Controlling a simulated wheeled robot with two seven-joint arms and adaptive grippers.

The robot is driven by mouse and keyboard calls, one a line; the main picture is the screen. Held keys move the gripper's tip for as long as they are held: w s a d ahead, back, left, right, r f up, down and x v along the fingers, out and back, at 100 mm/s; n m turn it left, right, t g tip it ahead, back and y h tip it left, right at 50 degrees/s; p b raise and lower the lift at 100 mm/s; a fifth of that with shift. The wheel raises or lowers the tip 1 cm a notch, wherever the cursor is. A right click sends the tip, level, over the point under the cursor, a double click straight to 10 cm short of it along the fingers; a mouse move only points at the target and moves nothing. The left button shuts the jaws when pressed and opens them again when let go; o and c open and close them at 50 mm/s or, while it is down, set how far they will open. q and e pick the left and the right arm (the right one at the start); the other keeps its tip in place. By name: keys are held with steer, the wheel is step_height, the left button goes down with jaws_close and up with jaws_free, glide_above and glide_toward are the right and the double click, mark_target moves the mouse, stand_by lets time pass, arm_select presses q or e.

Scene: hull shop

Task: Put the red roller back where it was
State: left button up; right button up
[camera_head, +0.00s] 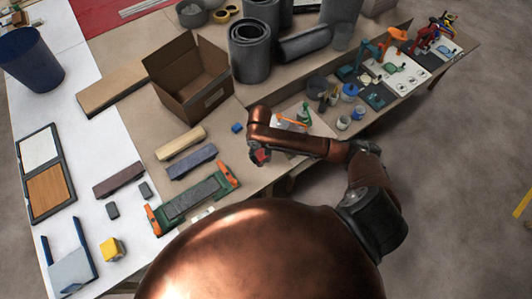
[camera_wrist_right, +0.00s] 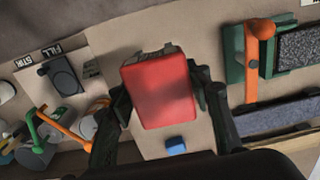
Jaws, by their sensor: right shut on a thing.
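My right gripper (camera_head: 259,157) is over the middle of the workbench, with its arm coming in from the right. In the right wrist view its fingers (camera_wrist_right: 160,98) are shut on the sides of a red, rounded, block-like thing (camera_wrist_right: 158,86), which I take as the red roller. It shows only as a small red patch (camera_head: 262,155) in the head view. It looks held above the brown bench top; the exact gap cannot be told. My left gripper is in neither view.
A small blue cube (camera_head: 238,128) lies near the right gripper. A green frame with orange handles (camera_head: 182,209) stands left of it. An open cardboard box (camera_head: 178,88) and grey rolls (camera_head: 250,58) stand behind.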

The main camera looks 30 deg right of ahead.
steer(key=w+d+f, duration=0.1)
steer(key=f, duration=0.1)
steer(key=w+d+f, duration=0.1)
steer(key=d+f, duration=0.1)
steer(key=w+d+f, duration=0.1)
steer(key=w+f, duration=0.1)
steer(key=shift+d+f, duration=0.1)
steer(key=shift+d, duration=0.25)
steer(key=shift+f+b, duration=0.3)
steer(key=shift+f, duration=1.25)
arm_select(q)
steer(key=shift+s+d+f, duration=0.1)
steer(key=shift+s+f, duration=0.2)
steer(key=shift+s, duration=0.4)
arm_select(e)
steer(key=shift+s+f, duration=0.35)
steer(key=shift+f, duration=0.3)
jaws_close()
steer(key=o, duration=1.3)
jaws_free()
steer(key=shift+f, duration=0.1)
steer(key=o, duration=0.3)
steer(key=shift+w+f, duration=0.1)
steer(key=shift+w, duration=0.1)
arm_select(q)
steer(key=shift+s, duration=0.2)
arm_select(e)
steer(key=shift+o, duration=0.4)
steer(key=shift+r, duration=0.2)
